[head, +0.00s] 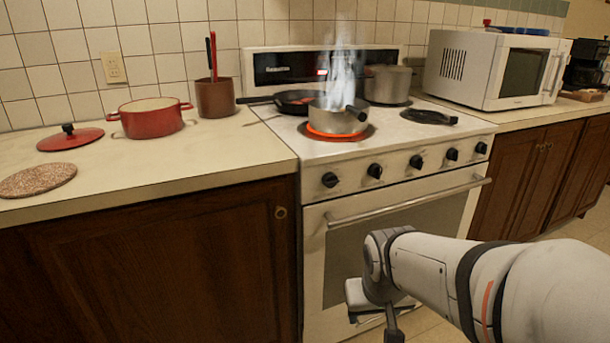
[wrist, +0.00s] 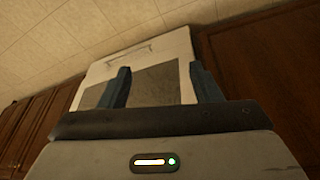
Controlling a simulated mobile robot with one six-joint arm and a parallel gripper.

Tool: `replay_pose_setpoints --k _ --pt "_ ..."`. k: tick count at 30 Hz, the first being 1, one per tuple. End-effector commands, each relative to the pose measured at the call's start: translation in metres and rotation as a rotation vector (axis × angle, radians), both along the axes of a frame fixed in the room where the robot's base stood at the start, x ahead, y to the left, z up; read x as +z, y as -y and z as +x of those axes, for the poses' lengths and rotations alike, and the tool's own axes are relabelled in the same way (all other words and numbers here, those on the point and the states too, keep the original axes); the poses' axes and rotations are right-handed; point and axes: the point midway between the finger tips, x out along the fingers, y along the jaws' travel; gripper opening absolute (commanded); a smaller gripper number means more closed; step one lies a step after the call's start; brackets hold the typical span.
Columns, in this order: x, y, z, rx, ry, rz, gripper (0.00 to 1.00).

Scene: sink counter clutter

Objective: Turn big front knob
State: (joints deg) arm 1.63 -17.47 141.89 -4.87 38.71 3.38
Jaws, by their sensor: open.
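The white stove (head: 400,163) has a row of several black knobs on its front panel. The leftmost knob (head: 329,180) is at the panel's left end, and another knob (head: 375,171) is just right of it. I cannot tell which one is the big front knob. The front burner under a steaming saucepan (head: 338,118) glows orange. My gripper is low in front of the oven door, mostly cut off at the bottom of the head view. In the wrist view my gripper (wrist: 160,85) is open and empty, its two fingers apart before the stove front (wrist: 185,48). It is clear of the knobs.
A long oven handle (head: 400,201) runs below the knobs. A dark pan (head: 297,100) and a grey pot (head: 387,84) stand on the rear stove. A red pot (head: 150,120) and its lid (head: 70,138) are on the left counter. A microwave (head: 490,68) is at right.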

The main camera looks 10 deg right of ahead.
Motion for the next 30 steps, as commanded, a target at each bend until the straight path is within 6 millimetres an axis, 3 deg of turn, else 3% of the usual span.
replay_pose_setpoints --k 3,9,15,21,30 --pt "0.003 0.019 0.06 -0.006 0.204 -0.043 0.58" --pt "0.028 0.034 0.155 0.049 0.59 -0.054 0.58" --pt "0.061 0.028 0.219 0.162 0.939 0.024 0.58" --pt "0.084 0.013 0.243 0.273 1.167 0.149 0.58" --pt "0.094 0.001 0.256 0.332 1.264 0.226 0.58"
